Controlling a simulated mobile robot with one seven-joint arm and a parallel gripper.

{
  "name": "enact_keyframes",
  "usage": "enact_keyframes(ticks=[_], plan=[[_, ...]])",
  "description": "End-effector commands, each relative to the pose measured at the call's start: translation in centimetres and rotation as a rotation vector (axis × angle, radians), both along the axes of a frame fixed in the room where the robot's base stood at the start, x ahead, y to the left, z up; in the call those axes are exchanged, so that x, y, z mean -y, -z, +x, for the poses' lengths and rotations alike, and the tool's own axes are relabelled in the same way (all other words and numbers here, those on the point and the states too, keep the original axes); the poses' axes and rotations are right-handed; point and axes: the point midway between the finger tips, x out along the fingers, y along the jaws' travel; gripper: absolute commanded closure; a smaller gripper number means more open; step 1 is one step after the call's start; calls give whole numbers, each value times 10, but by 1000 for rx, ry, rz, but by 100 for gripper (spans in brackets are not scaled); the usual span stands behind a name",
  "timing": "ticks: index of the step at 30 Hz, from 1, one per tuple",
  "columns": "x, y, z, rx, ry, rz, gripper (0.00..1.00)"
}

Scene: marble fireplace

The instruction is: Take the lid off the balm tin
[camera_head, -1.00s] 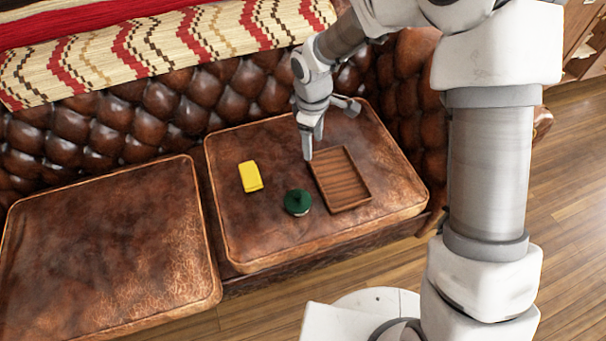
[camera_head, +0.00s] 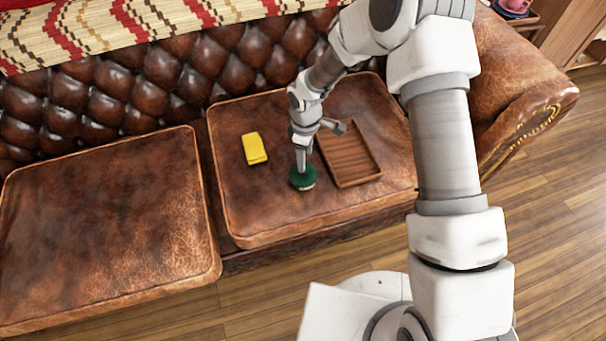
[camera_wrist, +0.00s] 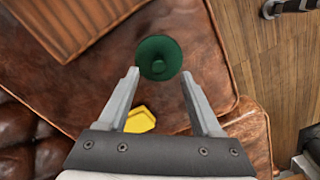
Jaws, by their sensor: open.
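The balm tin (camera_head: 307,186) stands upright on the right seat cushion, its pale lower edge just visible. Its round green lid (camera_head: 300,177) is on top of it. In the wrist view the lid (camera_wrist: 159,58) shows from above with a small knob at its centre. My gripper (camera_head: 301,168) is above the tin, pointing down. In the wrist view the fingers of my gripper (camera_wrist: 159,72) are spread wide, with the lid between and just beyond their tips. The fingers look clear of the lid on both sides. Whether the tips are down at lid height I cannot tell.
A shallow wooden tray (camera_head: 360,182) lies empty to the right of the tin. A yellow block (camera_head: 255,148) lies to its left, behind. The tufted backrest (camera_head: 170,80) rises at the back. The left cushion (camera_head: 105,230) is bare.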

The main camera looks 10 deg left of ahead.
Motion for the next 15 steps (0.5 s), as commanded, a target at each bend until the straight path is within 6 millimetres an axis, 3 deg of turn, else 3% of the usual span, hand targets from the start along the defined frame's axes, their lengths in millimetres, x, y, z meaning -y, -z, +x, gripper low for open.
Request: enact_keyframes(ticks=[5, 15], plan=[[-2, 10, 0, 0, -1, 0, 34], [-8, 55, 2, -1, 0, 0, 34]])
